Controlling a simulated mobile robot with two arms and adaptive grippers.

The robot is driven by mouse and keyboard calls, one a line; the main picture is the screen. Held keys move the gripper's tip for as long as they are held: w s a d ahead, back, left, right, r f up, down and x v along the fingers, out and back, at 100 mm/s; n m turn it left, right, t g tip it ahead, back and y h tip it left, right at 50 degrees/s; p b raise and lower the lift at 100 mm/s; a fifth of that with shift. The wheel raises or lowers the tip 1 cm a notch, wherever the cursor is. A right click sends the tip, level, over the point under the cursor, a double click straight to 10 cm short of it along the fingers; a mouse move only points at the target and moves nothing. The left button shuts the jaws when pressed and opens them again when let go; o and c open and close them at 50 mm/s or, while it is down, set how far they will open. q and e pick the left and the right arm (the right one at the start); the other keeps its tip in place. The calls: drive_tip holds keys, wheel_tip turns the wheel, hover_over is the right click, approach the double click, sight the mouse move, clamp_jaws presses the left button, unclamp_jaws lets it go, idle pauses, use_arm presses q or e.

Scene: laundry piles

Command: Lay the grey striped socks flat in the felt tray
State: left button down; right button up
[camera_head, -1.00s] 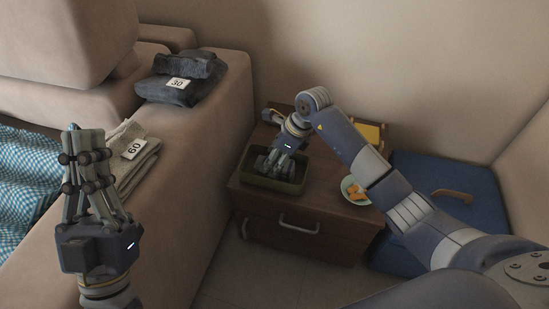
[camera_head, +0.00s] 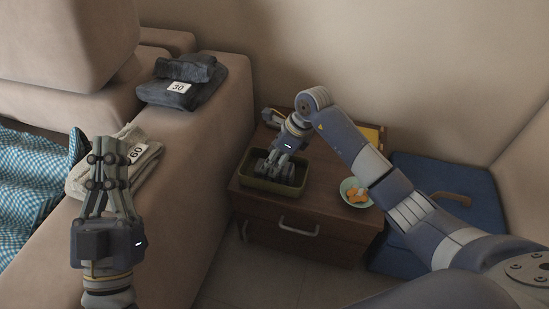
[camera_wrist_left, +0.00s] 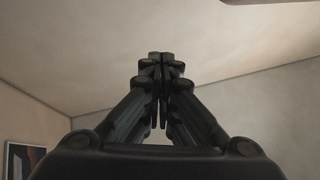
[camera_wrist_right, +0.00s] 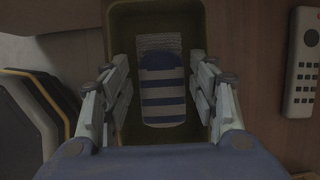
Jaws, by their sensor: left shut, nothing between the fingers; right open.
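Blue-and-grey striped socks (camera_wrist_right: 163,95) lie as a folded bundle inside the olive felt tray (camera_wrist_right: 121,22), seen in the right wrist view. A grey ribbed part is at their far end. In the head view the tray (camera_head: 262,185) stands on the wooden cabinet, and my right gripper hides the socks. My right gripper (camera_head: 279,171) is open and low over the tray. Its fingers are on both sides of the socks, apart from them in the right wrist view (camera_wrist_right: 163,88). My left gripper (camera_head: 108,150) is shut and empty, pointing up before the sofa arm; its fingertips meet in the left wrist view (camera_wrist_left: 160,60).
A grey folded cloth tagged 60 (camera_head: 145,165) and dark folded clothes tagged 30 (camera_head: 165,92) lie on the sofa arm. A plate (camera_head: 347,185) with orange pieces stands right of the tray. A remote (camera_wrist_right: 301,65) lies beside the tray.

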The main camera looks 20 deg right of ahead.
drive_tip(key=shift+r+p, duration=0.4)
drive_tip(key=shift+r, duration=0.15)
drive_tip(key=shift+r+p, duration=0.45)
drive_tip(key=shift+r, duration=0.15)
drive_tip(key=shift+r+p, duration=0.35)
drive_tip(key=shift+r, duration=0.15)
drive_tip(key=o, duration=0.6)
use_arm(q)
drive_tip(key=w+f+g+y, duration=0.2)
drive_tip(key=f+g, duration=0.4)
drive_tip(key=f, duration=0.5)
drive_tip(key=shift+w+a+f+g, duration=0.25)
drive_tip(key=shift+w+a+g, duration=0.15)
drive_tip(key=shift+w, duration=0.1)
drive_tip(key=shift+w+r, duration=0.1)
use_arm(e)
drive_tip(key=v, duration=1.2)
